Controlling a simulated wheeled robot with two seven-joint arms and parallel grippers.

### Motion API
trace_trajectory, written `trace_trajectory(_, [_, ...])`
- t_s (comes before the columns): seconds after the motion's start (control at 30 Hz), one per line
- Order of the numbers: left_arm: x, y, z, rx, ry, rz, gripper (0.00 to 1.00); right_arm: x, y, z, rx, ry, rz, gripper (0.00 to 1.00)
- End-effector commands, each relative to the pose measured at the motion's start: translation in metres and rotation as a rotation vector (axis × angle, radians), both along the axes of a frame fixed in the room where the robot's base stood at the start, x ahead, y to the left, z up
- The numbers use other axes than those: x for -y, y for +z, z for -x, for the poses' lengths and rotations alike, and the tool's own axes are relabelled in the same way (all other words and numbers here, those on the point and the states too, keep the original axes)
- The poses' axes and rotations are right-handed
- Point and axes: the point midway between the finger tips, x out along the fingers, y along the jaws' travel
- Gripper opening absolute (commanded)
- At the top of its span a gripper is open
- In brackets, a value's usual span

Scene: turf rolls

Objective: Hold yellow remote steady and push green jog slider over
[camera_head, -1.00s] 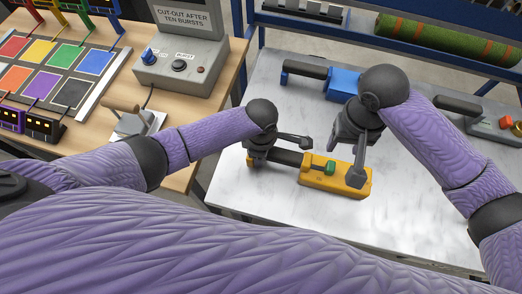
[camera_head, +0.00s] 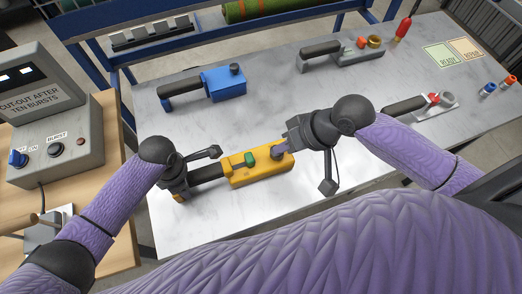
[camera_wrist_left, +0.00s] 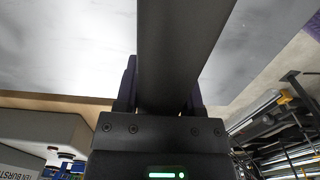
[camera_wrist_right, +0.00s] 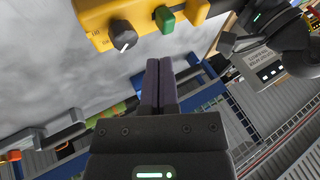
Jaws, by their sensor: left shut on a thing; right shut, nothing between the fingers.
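The yellow remote (camera_head: 262,174) lies over the pale table, with its black handle (camera_head: 208,171) to the left and its green slider (camera_head: 250,159) on top. My left gripper (camera_head: 188,178) is shut around the handle, which also runs between its fingers in the left wrist view (camera_wrist_left: 170,60). My right gripper (camera_head: 286,148) is shut and empty at the remote's right end. In the right wrist view its closed fingertips (camera_wrist_right: 160,62) are below the green slider (camera_wrist_right: 165,19) and the dark knob (camera_wrist_right: 122,35). Whether they touch the remote I cannot tell.
A blue remote (camera_head: 222,82) lies behind the yellow one. A grey tool (camera_head: 340,52) and another black-handled device (camera_head: 422,103) lie to the right. A grey control box (camera_head: 50,125) stands on the wooden table at left. Bare tabletop (camera_head: 165,235) shows around the remote.

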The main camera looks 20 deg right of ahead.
Motion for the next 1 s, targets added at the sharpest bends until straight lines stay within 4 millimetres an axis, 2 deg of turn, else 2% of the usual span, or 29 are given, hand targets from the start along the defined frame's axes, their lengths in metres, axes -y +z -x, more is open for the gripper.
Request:
trace_trajectory(0.17, [0.000, 0.000, 0.000, 0.000, 0.000, 0.000, 0.00, 0.017, 0.007, 0.004, 0.086, -0.005, 0.000, 0.00])
trace_trajectory(0.53, [0.000, 0.000, 0.000, 0.001, 0.000, 0.000, 0.00, 0.016, 0.004, 0.002, 0.092, -0.008, -0.002, 0.00])
trace_trajectory(1.0, [0.000, 0.000, 0.000, 0.001, 0.000, 0.000, 0.00, -0.023, -0.062, -0.029, 0.089, -0.009, -0.003, 0.00])
